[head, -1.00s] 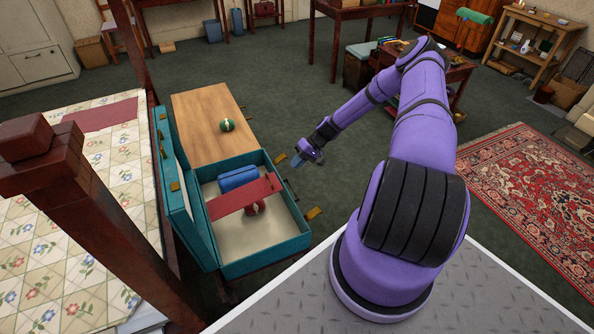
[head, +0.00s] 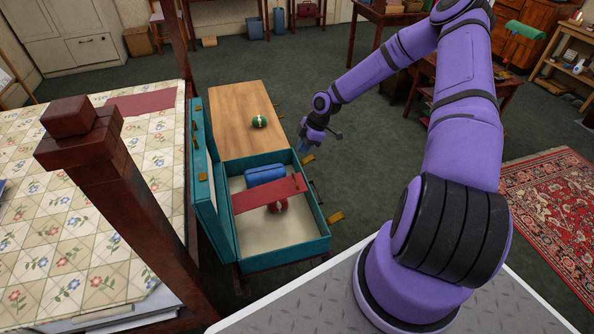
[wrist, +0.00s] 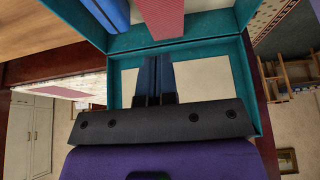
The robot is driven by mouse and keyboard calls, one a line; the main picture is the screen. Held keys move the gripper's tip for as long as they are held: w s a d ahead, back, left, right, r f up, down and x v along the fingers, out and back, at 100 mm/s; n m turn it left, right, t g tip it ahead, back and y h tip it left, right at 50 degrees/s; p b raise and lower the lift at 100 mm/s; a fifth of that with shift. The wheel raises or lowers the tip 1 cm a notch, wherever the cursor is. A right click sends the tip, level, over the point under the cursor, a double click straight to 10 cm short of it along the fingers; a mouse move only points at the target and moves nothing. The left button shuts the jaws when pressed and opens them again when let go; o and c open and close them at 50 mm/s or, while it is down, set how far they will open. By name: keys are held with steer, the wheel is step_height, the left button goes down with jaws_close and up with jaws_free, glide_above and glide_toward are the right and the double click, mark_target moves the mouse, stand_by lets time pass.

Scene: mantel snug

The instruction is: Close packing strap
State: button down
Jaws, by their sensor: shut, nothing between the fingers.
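The packing strap (head: 262,195), a flat red band, lies across the open teal suitcase (head: 290,258) from its left side to near its right wall. It also shows at the top of the wrist view (wrist: 163,18). I cannot tell whether its right end is fastened. A blue rolled item (head: 262,176) lies beyond the strap, and a red ball-like item (head: 284,205) is partly hidden under it. My gripper (head: 303,148) is shut and empty, by the case's far right corner, apart from the strap. Its blue fingers (wrist: 154,78) show in the wrist view.
The suitcase lid (head: 205,175) stands open at the left, beside the bed (head: 95,210) and its dark red post (head: 140,215). Brass latches (head: 336,217) stick out on the right side. A green ball (head: 259,122) sits on a wooden top (head: 235,105) behind.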

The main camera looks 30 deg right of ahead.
glide_above(299, 183)
steer(key=a, duration=0.3)
steer(key=f, duration=0.9)
steer(key=shift+w+f, duration=0.25)
steer(key=shift+w, duration=0.15)
steer(key=shift+s+d+f, duration=0.15)
steer(key=shift+d+f, duration=0.5)
steer(key=shift+f, duration=0.35)
steer(key=shift+d+f, duration=0.2)
steer(key=shift+f, duration=0.45)
steer(key=f, duration=0.1)
steer(key=d+f, duration=0.1)
steer(key=f, duration=0.3)
steer(key=shift+s+d, duration=0.2)
steer(key=shift+s, duration=0.05)
